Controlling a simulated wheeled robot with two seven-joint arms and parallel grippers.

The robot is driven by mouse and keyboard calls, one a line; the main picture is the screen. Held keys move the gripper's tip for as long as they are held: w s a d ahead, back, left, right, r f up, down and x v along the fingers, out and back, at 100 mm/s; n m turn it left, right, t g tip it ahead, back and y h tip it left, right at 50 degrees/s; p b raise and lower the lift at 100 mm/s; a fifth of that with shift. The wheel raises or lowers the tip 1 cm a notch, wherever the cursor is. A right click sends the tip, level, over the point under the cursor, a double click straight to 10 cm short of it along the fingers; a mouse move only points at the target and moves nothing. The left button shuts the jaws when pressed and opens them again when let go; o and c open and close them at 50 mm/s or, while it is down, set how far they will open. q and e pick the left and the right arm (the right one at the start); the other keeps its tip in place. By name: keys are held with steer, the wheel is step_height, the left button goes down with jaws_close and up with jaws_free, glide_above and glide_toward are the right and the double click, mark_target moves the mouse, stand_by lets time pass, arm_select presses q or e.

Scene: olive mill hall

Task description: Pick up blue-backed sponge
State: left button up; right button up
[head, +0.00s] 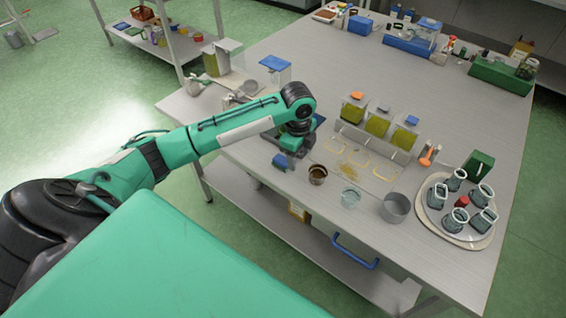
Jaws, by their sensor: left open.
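A small blue block (280,161), which looks like the blue-backed sponge, lies near the front edge of the table (330,215). Only its blue side shows clearly. My left gripper (290,158) points down right beside it, at its upper right in the picture. Its jaws are open. The wrist hides the fingertips in part, so I cannot tell whether they touch the block. My right gripper is not in view.
A brown cup (317,175), a glass bowl (350,198) and a metal pot (396,208) stand right of the gripper. Behind them a rack holds green-filled containers (377,126). A round tray (428,216) carries several dark cups.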

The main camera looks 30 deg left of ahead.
arm_select(q)
steer(key=w+a+r, duration=0.3)
steer(key=a+r, duration=0.2)
steer(key=a, duration=0.1)
steer(key=m+p, duration=0.1)
glide_above(282, 159)
steer(key=d, duration=0.1)
step_height(282, 159, down, 8)
steer(key=shift+w+d+r, duration=0.1)
steer(key=shift+w+d, duration=0.05)
steer(key=f, duration=0.1)
steer(key=a+f+p, duration=0.1)
steer(key=f, duration=0.2)
steer(key=shift+s+a+f, duration=0.15)
steer(key=shift+s+f, duration=0.15)
steer(key=shift+f, duration=0.1)
steer(key=shift+f+p, duration=0.3)
steer(key=shift+f, duration=0.1)
steer(key=shift+c, duration=0.3)
steer(key=c, duration=1)
